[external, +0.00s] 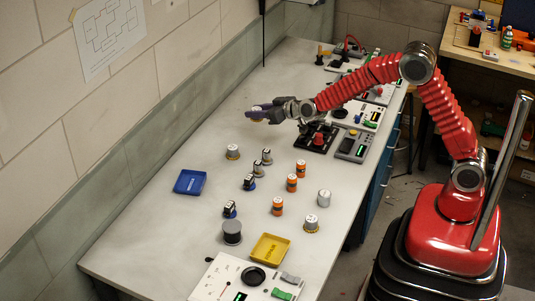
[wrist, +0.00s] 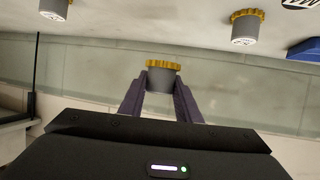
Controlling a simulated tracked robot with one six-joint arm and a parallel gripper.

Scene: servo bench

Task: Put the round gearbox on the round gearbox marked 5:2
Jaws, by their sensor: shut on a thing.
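My gripper (external: 257,112) is shut on a round gearbox (wrist: 163,76), a grey cylinder with a yellow toothed rim, held in the air above the far part of the bench. In the external view the held gearbox is mostly hidden by the fingers. Another round gearbox (external: 232,152) with a yellow rim stands on the bench below and left of my gripper. A similar one (external: 311,223) stands near the front right. Two such gearboxes show in the wrist view, at the upper left (wrist: 54,8) and upper right (wrist: 245,26). I cannot read any 5:2 mark.
A blue tray (external: 190,194), a yellow tray (external: 270,260), a dark spool (external: 232,233), orange cylinders (external: 292,183) and small black-and-silver parts (external: 249,182) stand on the bench. Devices (external: 355,146) line the right edge. The bench's left side is clear.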

